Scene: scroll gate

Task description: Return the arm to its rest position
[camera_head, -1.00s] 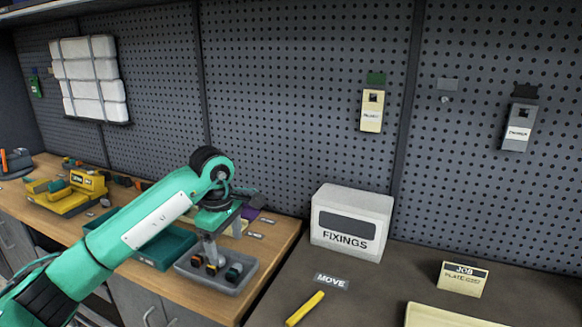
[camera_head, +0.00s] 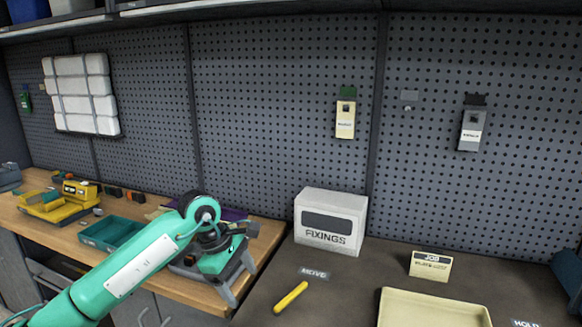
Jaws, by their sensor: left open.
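My left arm is teal and comes in from the lower left. My left gripper (camera_head: 239,282) is over the right front edge of the wooden bench, with its grey fingers apart and nothing seen between them. The grey tray (camera_head: 184,268) on the bench is mostly hidden behind my arm and gripper. My right gripper is out of view.
A white FIXINGS box (camera_head: 330,221) stands on the dark worktop (camera_head: 345,290) to the right. A yellow bar (camera_head: 291,296), a cream tray (camera_head: 430,309) and a JOB card (camera_head: 430,265) are there too. A teal tray (camera_head: 110,233) and yellow holder (camera_head: 60,203) stand left.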

